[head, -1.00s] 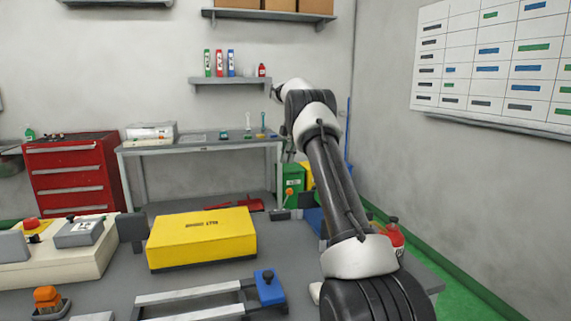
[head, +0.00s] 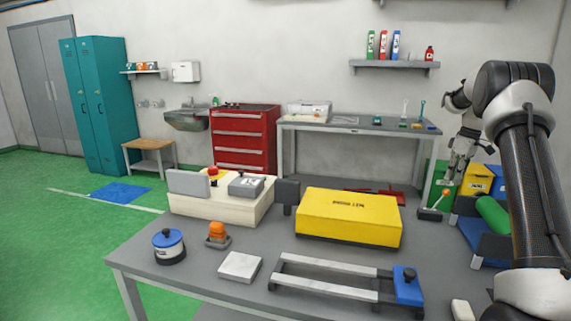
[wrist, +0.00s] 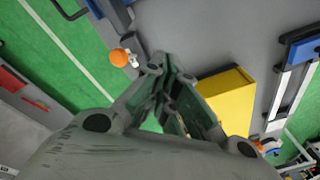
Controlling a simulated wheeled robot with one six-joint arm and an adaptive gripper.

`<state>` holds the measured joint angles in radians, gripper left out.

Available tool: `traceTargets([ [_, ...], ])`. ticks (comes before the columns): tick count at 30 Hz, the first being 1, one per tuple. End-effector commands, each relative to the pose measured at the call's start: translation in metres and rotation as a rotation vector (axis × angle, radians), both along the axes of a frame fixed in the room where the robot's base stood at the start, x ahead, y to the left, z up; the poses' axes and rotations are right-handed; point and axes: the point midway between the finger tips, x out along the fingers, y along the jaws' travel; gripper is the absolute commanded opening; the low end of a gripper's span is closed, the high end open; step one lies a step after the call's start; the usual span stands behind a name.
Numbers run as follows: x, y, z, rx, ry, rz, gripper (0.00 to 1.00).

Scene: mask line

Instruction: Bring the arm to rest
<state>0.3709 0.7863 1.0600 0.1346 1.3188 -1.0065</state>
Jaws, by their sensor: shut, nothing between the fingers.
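My arm (head: 525,160) rises along the right side of the head view and bends over at the top. My gripper (head: 447,181) hangs from its far end, pointing down, in front of the back bench's right end. In the wrist view my gripper (wrist: 166,66) has its fingers drawn together at the tips, with nothing between them. It is above the work table and apart from the things on it.
The grey table (head: 190,280) carries a yellow box (head: 350,217), a sliding frame with a blue block (head: 408,286), an orange-knobbed piece (head: 217,233), a blue-lidded pot (head: 169,245) and a control box (head: 225,204). A green roll (head: 493,215) lies right. Green floor is open at left.

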Motion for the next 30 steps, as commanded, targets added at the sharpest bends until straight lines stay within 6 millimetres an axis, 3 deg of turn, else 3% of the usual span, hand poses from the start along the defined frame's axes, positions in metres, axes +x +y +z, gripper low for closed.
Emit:
traceTargets([
  [8,-0.104,0.065,0.045,-0.043,0.062,-0.448,0.0],
  [15,-0.227,0.131,0.081,-0.071,0.03,-0.694,0.0],
  [24,-0.375,0.188,0.085,-0.068,-0.08,-0.735,0.0],
  [27,-0.41,0.2,0.081,-0.059,-0.129,-0.695,0.0],
  [30,-0.429,0.208,0.085,-0.041,-0.189,-0.664,0.0],
])
